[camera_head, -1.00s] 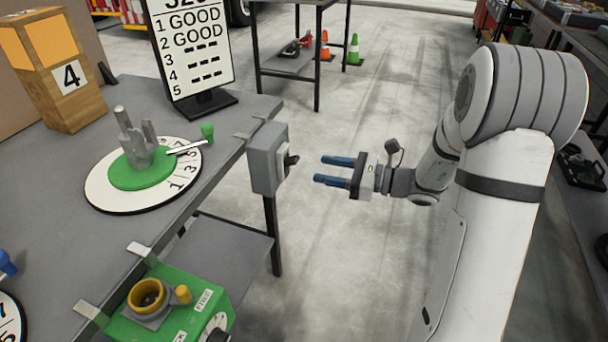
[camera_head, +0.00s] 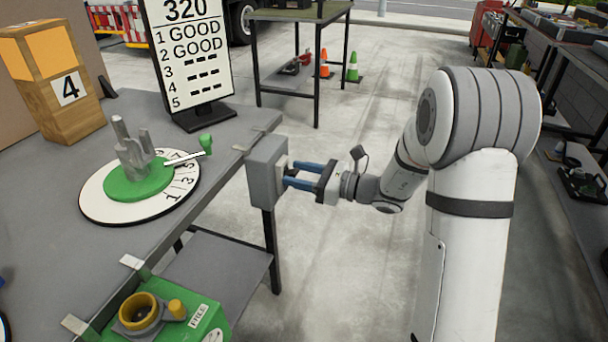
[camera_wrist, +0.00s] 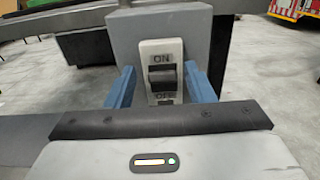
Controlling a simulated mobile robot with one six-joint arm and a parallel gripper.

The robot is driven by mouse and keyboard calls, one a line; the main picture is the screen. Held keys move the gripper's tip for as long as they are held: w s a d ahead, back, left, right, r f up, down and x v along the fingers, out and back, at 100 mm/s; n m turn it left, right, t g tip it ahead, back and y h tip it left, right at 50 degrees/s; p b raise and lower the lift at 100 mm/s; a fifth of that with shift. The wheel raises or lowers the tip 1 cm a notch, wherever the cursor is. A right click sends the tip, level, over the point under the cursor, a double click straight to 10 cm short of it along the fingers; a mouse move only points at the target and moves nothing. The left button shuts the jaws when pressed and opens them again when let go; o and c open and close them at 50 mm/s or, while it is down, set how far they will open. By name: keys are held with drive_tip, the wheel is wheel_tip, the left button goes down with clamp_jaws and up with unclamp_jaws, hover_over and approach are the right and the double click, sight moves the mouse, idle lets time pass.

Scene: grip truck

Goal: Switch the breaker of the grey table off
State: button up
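The breaker is a grey box (camera_head: 266,172) clamped to the edge of the grey table (camera_head: 60,215). In the wrist view the box (camera_wrist: 190,22) carries a pale plate marked ON at the top, with the lower marking partly hidden. A black switch lever (camera_wrist: 162,77) sits in the middle of the plate. My gripper (camera_head: 288,173) is open, with its blue fingers pointing at the box. In the wrist view the fingers (camera_wrist: 160,88) stand on either side of the switch plate, with the lever between them and apart from both. Whether the fingertips touch the box is unclear.
On the table are a round numbered dial (camera_head: 105,208) with a green and grey piece, a wooden box marked 4 (camera_head: 65,90) and a scoreboard (camera_head: 192,60). A green box (camera_head: 185,335) hangs at the front edge.

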drive_tip(key=shift+f, duration=0.1)
drive_tip(key=c, duration=0.9)
drive_tip(key=shift+d, duration=0.4)
drive_tip(key=shift+c, duration=0.3)
drive_tip(key=shift+o, duration=0.2)
drive_tip(key=shift+s+a, duration=0.1)
drive_tip(key=shift+a, duration=0.15)
wheel_tip(320, 180, down, 3)
drive_tip(key=t+y+b, duration=0.1)
drive_tip(key=y+b, duration=0.2)
drive_tip(key=b, duration=0.1)
drive_tip(key=y+b, duration=0.3)
drive_tip(key=b, duration=0.1)
drive_tip(key=shift+a+f+t, duration=0.1)
drive_tip(key=shift+a+t, duration=0.05)
drive_tip(key=shift+t, duration=0.25)
drive_tip(key=shift+t+b, duration=0.3)
